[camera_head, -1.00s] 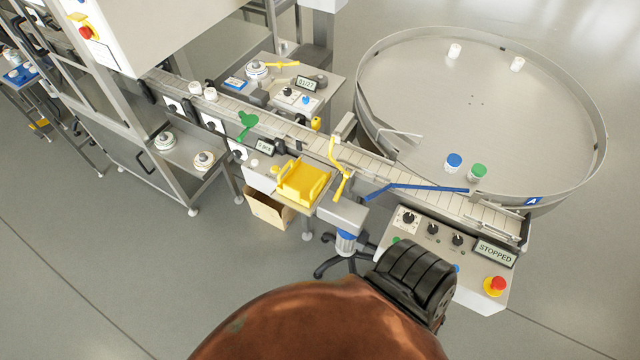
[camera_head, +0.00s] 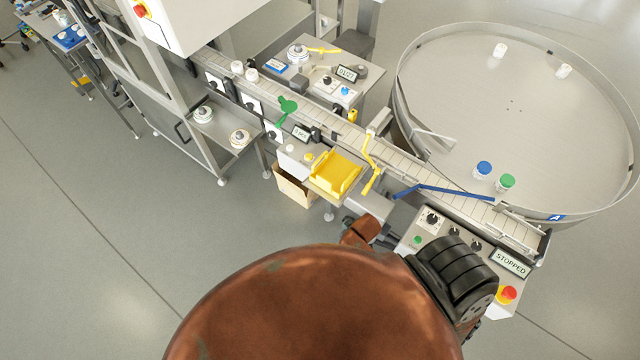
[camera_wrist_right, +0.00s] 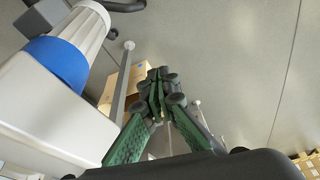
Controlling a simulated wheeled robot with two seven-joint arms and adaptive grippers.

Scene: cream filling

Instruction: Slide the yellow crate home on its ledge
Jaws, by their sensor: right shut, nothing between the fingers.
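The yellow crate (camera_head: 335,175) sits on its ledge (camera_head: 322,196) beside the conveyor in the head view, just left of the yellow crank handle. Whether it is fully seated cannot be told. My right gripper shows in the right wrist view (camera_wrist_right: 158,95), its green-padded fingers shut and empty. Behind the fingers there is a cardboard box, and floor around them. The crate does not show in the wrist view. In the head view my brown and black arm fills the bottom middle and hides its own gripper. My left gripper is not in view.
A conveyor (camera_head: 405,165) runs to a large round table (camera_head: 520,100) at the right. The control panel (camera_head: 462,250) reads STOPPED. A cardboard box (camera_head: 293,187) stands under the ledge. A blue guide bar (camera_head: 445,191) crosses the conveyor. A white-and-blue post (camera_wrist_right: 70,50) is close to my right gripper.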

